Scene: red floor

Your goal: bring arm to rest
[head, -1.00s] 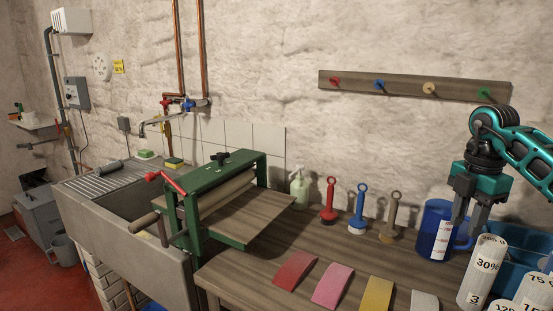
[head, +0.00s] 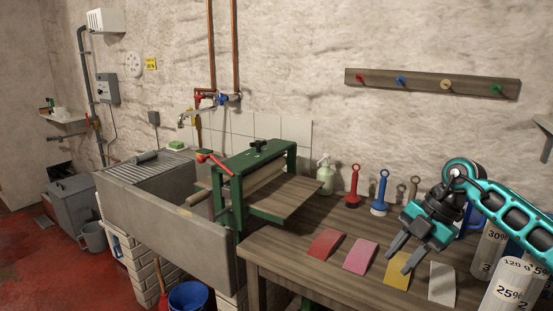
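My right gripper (head: 399,257) is in the head view, its arm coming in from the right. Its two dark fingers are spread apart with nothing between them, pointing down and left. It is over the right part of the wooden table (head: 285,250), in front of the yellow sheet (head: 399,280) in the picture. The gripper and wrist partly cover a brown-handled tool (head: 414,187) and a blue jug (head: 468,222). My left gripper is not in view.
Red (head: 326,244), pink (head: 361,254) and white (head: 442,284) sheets lie along the table. Labelled white cylinders (head: 490,248) stand at the right. A green press (head: 260,185) stands beside the stone sink (head: 165,215). A blue bucket (head: 188,297) is on the floor.

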